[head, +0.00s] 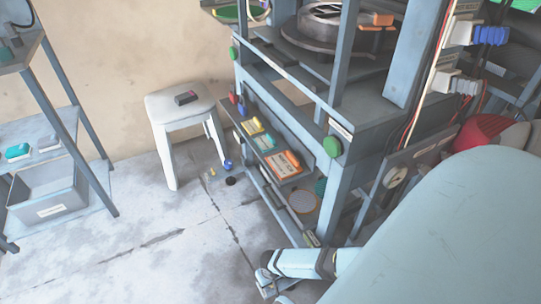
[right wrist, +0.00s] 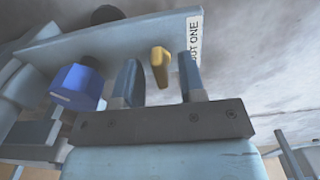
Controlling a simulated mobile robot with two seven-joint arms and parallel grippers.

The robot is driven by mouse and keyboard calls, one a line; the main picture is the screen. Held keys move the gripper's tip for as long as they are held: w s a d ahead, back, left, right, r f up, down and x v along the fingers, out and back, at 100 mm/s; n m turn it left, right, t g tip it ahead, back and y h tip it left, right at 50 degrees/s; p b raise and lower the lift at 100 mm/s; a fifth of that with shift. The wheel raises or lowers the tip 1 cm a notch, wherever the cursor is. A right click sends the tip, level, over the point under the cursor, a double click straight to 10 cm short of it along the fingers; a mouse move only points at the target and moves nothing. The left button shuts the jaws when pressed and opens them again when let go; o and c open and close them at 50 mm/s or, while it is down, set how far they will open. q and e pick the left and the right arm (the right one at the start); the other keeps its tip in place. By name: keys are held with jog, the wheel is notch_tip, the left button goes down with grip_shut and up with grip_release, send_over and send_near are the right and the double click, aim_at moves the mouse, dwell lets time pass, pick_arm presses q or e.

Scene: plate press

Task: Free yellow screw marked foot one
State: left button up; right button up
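The yellow screw (right wrist: 160,66) is a small flat-headed piece on a blue-grey beam (right wrist: 140,39) in the right wrist view. A white label (right wrist: 194,45) beside it reads "...OT ONE", its start hidden by a finger. My right gripper (right wrist: 160,80) is open, with one finger on each side of the screw and visible gaps between. I cannot tell how deep the screw lies between the fingers. In the head view my right gripper (head: 268,281) is low at the bottom, near the press's foot; the screw is not seen there. My left gripper is not in view.
A blue knob (right wrist: 78,86) sits left of the fingers, close by. The press frame (head: 334,190) stands above my right arm, with a shelf of coloured boxes (head: 282,163). A white stool (head: 180,105) and a grey bin (head: 48,194) stand left; the floor between is mostly clear.

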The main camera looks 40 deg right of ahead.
grip_shut()
